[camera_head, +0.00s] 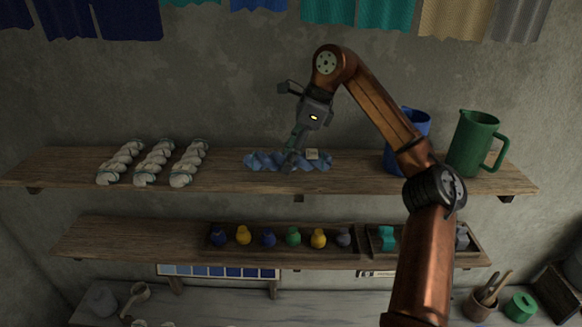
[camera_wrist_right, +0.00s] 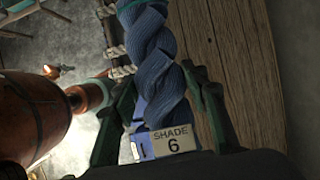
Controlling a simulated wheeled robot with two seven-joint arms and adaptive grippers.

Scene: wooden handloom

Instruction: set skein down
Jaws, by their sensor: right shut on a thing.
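A blue twisted skein (camera_head: 262,161) lies crosswise at the middle of the upper wooden shelf (camera_head: 225,174), at or just above its surface; I cannot tell if it touches. My right gripper (camera_head: 291,161) comes down from above and is shut on the skein near its middle. In the right wrist view the blue skein (camera_wrist_right: 150,45) runs between the two dark green fingers (camera_wrist_right: 160,105). A tag (camera_wrist_right: 168,142) on it reads "SHADE 6"; the tag also shows in the head view (camera_head: 312,154). My left gripper is not in view.
Several white skeins (camera_head: 153,162) lie on the shelf's left part. A blue jug (camera_head: 415,124) and a green jug (camera_head: 472,143) stand at its right. Shelf room is free on both sides of the blue skein. A lower shelf (camera_head: 130,240) holds a tray of small coloured items.

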